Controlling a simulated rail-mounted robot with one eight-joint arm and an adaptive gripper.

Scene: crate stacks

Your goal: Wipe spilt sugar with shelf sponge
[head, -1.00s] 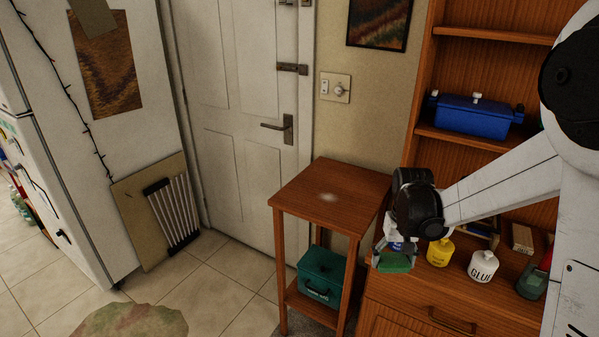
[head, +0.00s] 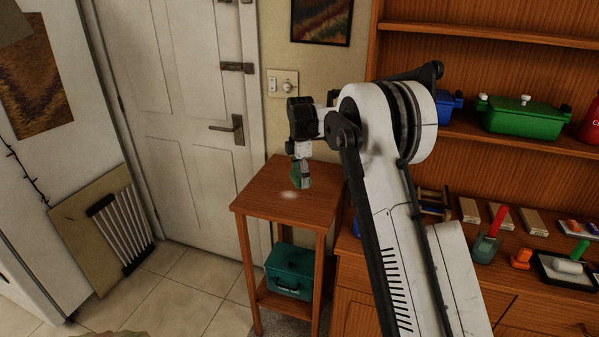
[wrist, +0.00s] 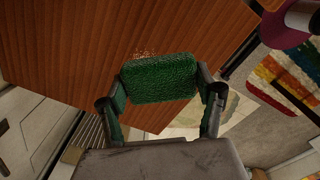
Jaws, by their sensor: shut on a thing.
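My gripper (head: 302,176) is shut on a green sponge (head: 296,174) and holds it over the small wooden table (head: 265,188). The sponge (wrist: 160,78) sits between the two fingers in the wrist view. The spilt sugar is a pale patch (head: 288,195) on the table top, just below and left of the sponge. In the wrist view some sugar grains (wrist: 145,54) show just beyond the sponge's upper edge. The sponge looks a little above the table top; I cannot tell if it touches.
A teal box (head: 290,270) stands on the table's lower shelf. To the right, a wooden shelf unit (head: 460,160) holds a green pot (head: 523,117) and several small items. A white door (head: 180,110) is behind the table. The rest of the table top is clear.

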